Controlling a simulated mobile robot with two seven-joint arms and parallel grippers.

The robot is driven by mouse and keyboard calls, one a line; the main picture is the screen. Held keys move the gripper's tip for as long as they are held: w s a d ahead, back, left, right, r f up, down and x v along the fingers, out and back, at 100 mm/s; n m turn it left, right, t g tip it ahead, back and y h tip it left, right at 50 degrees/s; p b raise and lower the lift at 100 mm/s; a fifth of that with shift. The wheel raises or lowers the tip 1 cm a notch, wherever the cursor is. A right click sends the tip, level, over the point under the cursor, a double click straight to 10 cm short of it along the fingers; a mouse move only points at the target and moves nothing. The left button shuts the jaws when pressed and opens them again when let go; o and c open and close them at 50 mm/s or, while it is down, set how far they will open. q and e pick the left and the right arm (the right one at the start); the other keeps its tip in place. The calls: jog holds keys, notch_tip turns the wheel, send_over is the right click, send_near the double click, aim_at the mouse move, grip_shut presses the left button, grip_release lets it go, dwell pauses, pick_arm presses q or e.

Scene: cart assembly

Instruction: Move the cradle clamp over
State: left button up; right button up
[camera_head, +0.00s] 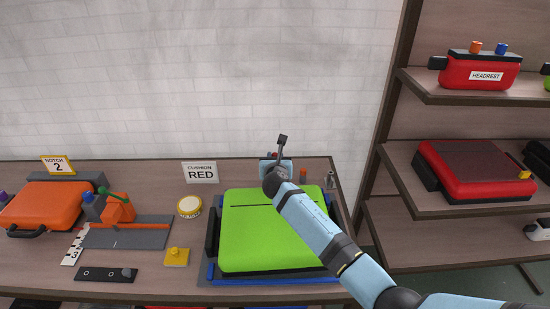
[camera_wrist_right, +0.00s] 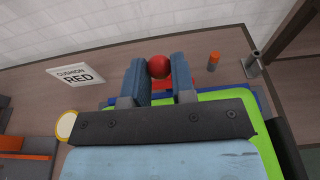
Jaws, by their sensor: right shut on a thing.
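My right gripper (camera_head: 274,160) is at the back edge of the blue cradle (camera_head: 275,281), behind the green cushion block (camera_head: 262,247) lying in it. In the right wrist view the gripper (camera_wrist_right: 158,72) has its two blue-grey fingers on either side of a round red knob (camera_wrist_right: 159,66), shut on it. The knob seems to belong to the cradle clamp; a bit of red shows below it, and the rest is hidden by the fingers and palm. In the head view the arm covers most of the clamp. My left gripper is not in view.
An orange-topped peg (camera_wrist_right: 213,61) and a grey metal post (camera_wrist_right: 252,64) stand right of the gripper. A "CUSHION RED" sign (camera_head: 201,172), a yellow-rimmed roll (camera_head: 189,206) and an orange case (camera_head: 40,206) are to the left.

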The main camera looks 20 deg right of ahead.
jog(key=shift+s+a+f, duration=0.2)
jog(key=shift+s+f, duration=0.55)
jog(key=shift+f, duration=0.05)
jog(key=shift+s+a+f, duration=0.2)
jog(key=shift+s+f, duration=0.55)
jog(key=shift+f, duration=0.05)
jog(key=shift+s+a+f+b, duration=0.15)
jog(key=shift+s+f+b, duration=0.3)
jog(key=shift+f, duration=0.55)
jog(key=shift+s+a+f+b, duration=0.2)
jog(key=shift+s+f, duration=0.35)
jog(key=shift+f, duration=0.4)
